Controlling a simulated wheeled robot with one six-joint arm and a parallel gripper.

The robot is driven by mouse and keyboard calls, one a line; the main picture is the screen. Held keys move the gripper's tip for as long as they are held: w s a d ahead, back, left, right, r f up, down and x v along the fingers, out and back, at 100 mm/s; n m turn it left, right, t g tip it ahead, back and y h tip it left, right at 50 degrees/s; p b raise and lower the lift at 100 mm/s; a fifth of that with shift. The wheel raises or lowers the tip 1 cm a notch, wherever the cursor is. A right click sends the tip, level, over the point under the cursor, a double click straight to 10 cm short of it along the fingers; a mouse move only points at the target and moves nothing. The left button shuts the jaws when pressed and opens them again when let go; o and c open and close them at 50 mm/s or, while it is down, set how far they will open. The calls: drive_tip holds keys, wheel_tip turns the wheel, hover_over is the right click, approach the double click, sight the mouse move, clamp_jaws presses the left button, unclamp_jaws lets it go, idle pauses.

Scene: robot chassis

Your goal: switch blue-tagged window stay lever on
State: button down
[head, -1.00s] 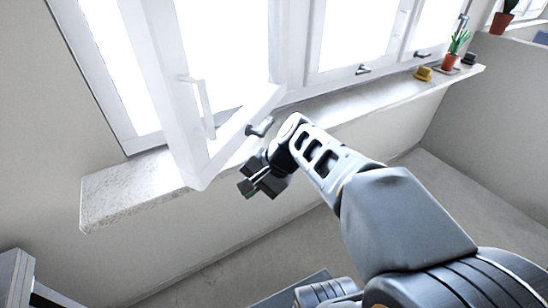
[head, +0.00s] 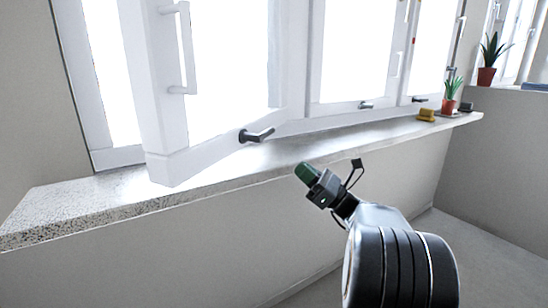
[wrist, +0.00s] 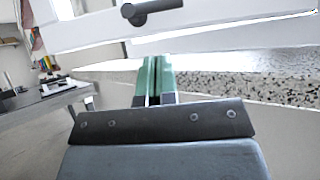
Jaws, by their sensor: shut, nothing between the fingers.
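A dark stay lever (head: 256,135) sits on the bottom rail of the near, open window sash (head: 160,165). Its handle points right. In the wrist view a dark lever (wrist: 150,11) crosses the top of the picture, above my fingers. Two more levers, a middle one (head: 366,105) and a far one (head: 419,100), sit on the frames further right. I see no blue tag on any of them. My gripper (head: 306,172) has green fingertips and is to the right of and below the near lever, apart from it. In the wrist view the fingers (wrist: 157,78) are shut and empty.
The speckled sill (head: 90,210) runs under the windows. A yellow object (head: 427,115), a potted plant (head: 450,98) and a dark object (head: 466,107) stand at its far right end. A grey table (wrist: 50,100) shows at left in the wrist view.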

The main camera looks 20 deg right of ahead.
drive_tip(key=shift+r, duration=0.1)
drive_tip(key=b+x, duration=0.1)
drive_tip(key=x, duration=0.9)
drive_tip(key=shift+b, duration=0.4)
